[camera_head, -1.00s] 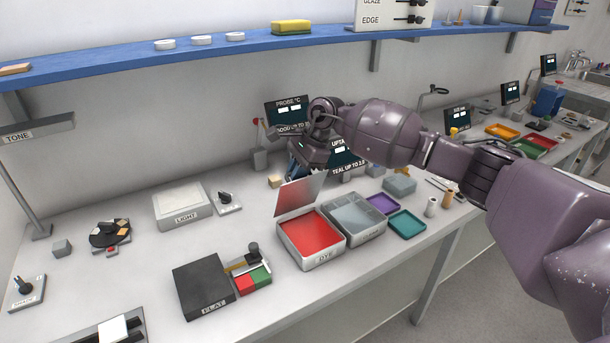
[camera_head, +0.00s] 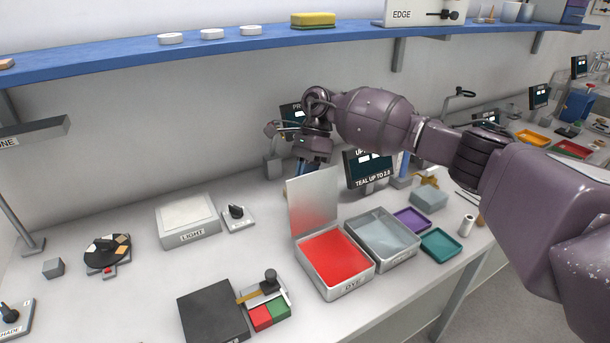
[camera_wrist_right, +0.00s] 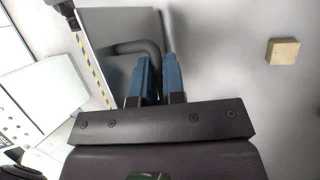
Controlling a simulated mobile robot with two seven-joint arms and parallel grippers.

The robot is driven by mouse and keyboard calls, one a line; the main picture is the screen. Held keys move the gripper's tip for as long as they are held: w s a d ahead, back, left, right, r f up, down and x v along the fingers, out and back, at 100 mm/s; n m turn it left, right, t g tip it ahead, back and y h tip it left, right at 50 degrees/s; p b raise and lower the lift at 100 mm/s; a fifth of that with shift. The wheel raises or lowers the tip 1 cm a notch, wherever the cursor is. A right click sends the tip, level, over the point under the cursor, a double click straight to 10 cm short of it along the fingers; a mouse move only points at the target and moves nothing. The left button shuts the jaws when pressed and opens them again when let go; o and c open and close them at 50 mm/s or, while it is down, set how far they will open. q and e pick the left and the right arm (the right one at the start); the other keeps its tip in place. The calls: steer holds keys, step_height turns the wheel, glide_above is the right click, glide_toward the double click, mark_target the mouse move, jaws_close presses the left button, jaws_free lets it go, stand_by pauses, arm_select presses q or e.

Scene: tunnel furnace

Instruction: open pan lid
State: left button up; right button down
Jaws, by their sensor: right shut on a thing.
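The dye pan (camera_head: 352,287), a metal tray labelled DYE with red inside, stands on the bench. Its flat grey lid (camera_head: 313,204) stands up at the pan's back edge, nearly upright, and the red inside is uncovered. My right gripper (camera_head: 304,166) is behind the top of the lid. In the right wrist view its blue fingers (camera_wrist_right: 159,78) are shut on a dark curved handle (camera_wrist_right: 138,47) in front of a grey plate (camera_wrist_right: 118,22), which looks like the lid. The handle is hidden in the head view. My left gripper is not in view.
A grey tray of clear liquid (camera_head: 383,240) stands right beside the pan, with purple (camera_head: 411,219) and teal (camera_head: 443,243) trays beyond. A black block (camera_head: 213,310) is at front left. A screen (camera_head: 370,168) is behind. A wooden block (camera_wrist_right: 283,51) shows in the wrist view.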

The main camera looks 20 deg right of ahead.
steer(key=shift+f, duration=0.15)
steer(key=c, duration=1.2)
jaws_free()
steer(key=shift+a, duration=0.1)
steer(key=shift+c, duration=0.2)
steer(key=b+v, duration=0.1)
steer(key=v, duration=1)
steer(key=shift+s, duration=0.1)
